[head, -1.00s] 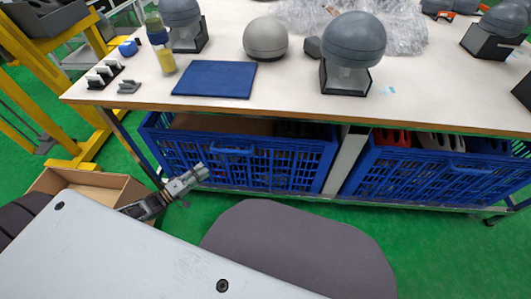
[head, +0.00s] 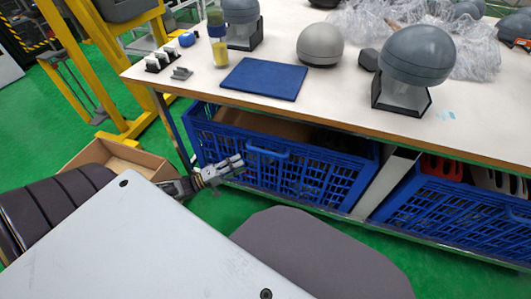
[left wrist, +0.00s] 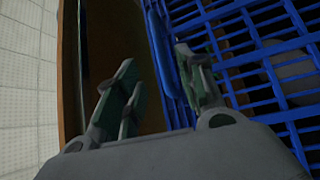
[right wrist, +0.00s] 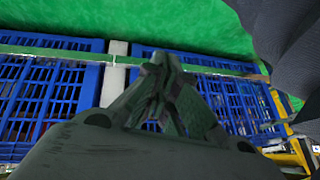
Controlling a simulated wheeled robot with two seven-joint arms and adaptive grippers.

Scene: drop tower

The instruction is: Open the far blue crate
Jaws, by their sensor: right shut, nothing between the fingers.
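Two blue mesh crates stand under the table in the head view, a left one (head: 300,190) and a right one (head: 455,213); which is the far one I cannot tell. The left crate has a handle (head: 267,153) on its upper front. My left gripper (head: 238,165) is open just left of and below this handle. In the left wrist view, a blue bar (left wrist: 164,65) of the crate shows between the spread fingers (left wrist: 155,65); contact cannot be told. My right gripper (right wrist: 163,62) is shut and empty in front of both crates, seen in its own wrist view.
The white table (head: 340,85) above carries domes, a blue mat (head: 264,79) and clear wrap. An open cardboard box (head: 120,155) lies on the green floor left of the crates. A yellow frame (head: 130,125) stands at the left. A pale post (head: 390,183) separates the crates.

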